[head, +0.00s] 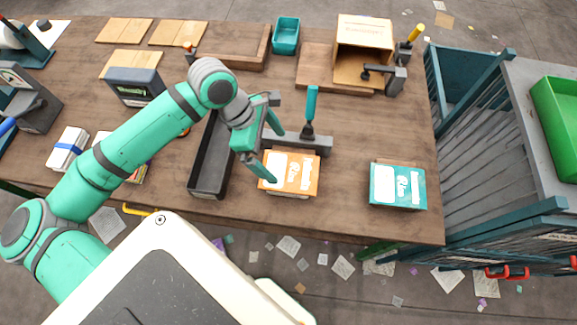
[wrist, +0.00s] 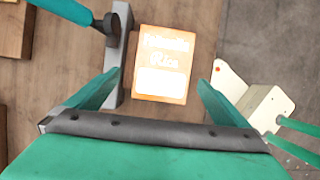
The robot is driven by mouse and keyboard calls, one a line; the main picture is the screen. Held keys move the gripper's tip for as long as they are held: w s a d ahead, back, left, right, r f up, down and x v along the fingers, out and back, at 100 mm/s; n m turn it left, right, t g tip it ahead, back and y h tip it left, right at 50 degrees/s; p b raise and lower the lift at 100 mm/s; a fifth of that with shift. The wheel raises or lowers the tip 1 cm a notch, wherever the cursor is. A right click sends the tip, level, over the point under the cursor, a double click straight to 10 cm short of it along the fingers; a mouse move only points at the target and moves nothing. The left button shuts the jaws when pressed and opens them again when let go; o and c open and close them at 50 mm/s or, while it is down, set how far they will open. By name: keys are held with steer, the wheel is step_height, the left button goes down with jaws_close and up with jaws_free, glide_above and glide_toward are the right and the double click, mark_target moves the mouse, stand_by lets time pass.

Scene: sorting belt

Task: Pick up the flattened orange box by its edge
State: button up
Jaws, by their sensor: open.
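The flattened orange box (head: 290,174) lies on the wooden table near its front edge, with pale lettering and a white label on top. In the wrist view the orange box (wrist: 162,65) sits ahead of and between my gripper's fingers. My gripper (head: 268,157) is open and empty, above the box's left side in the head view. In the wrist view my gripper (wrist: 152,92) has its two green fingers spread wider than the box. I cannot tell the exact height of the fingers over the box.
A grey bar with a teal-handled lever (head: 311,110) stands right behind the box. A black tray (head: 212,160) lies to its left. A teal box (head: 398,186) lies to the right, with bare table between. A blue cage cart (head: 470,130) stands beyond the right edge.

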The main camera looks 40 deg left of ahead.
mark_target(289, 172)
steer(key=shift+s+d+f, duration=0.15)
steer(key=shift+f, duration=0.35)
steer(key=shift+d+f, duration=0.2)
steer(key=shift+f, duration=0.15)
steer(key=shift+w+d+f, duration=0.25)
steer(key=shift+d+f, duration=0.3)
steer(key=shift+d, duration=0.05)
steer(key=shift+x, duration=2)
steer(key=shift+w+a+f, duration=0.1)
steer(key=shift+f, duration=0.05)
steer(key=shift+s+a, duration=0.2)
steer(key=shift+d, duration=0.1)
steer(key=shift+d, duration=0.15)
steer(key=c, duration=0.7)
